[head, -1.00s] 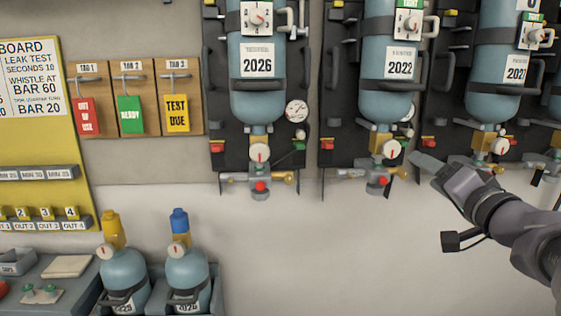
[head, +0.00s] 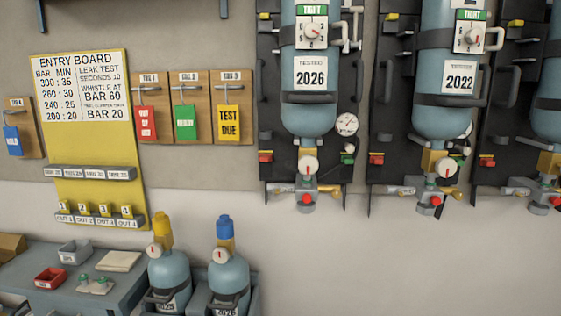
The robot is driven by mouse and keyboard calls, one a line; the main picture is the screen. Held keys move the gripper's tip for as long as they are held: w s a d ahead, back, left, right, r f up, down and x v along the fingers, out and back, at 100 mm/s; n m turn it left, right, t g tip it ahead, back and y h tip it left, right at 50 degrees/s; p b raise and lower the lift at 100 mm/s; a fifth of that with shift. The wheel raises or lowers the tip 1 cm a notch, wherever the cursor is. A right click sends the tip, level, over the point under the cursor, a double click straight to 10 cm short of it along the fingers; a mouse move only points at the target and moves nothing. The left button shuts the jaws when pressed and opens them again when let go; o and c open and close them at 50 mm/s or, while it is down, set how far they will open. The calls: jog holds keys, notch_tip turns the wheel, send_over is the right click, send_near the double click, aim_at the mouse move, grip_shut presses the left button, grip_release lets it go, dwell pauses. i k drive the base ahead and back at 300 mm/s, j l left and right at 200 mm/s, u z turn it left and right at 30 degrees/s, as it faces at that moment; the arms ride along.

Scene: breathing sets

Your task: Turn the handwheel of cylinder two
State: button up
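Several blue cylinders hang inverted on dark backplates on the wall. One is labelled 2026 (head: 311,112), the one to its right 2022 (head: 443,113), and part of another (head: 546,105) shows at the right edge. No cylinder number is readable, so I cannot tell which is cylinder two. A round white part with a red mark sits at the neck of the 2026 cylinder (head: 307,165) and a similar one at the 2022 cylinder (head: 445,168). White dials under green TIGHT labels show on the 2026 (head: 312,32) and 2022 (head: 468,38) cylinders. My gripper is not in view.
Two smaller cylinders with a yellow top (head: 162,230) and a blue top (head: 225,228) stand low at the left. A yellow entry board (head: 95,160) and hanging tags fill the left wall. A bench (head: 110,300) holds trays. The wall at lower right is clear.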

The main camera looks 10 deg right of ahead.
aim_at(445, 167)
jog(key=l+z, duration=0.3)
jog(key=z, duration=0.15)
jog(key=l+z, duration=0.3)
jog(key=z, duration=0.2)
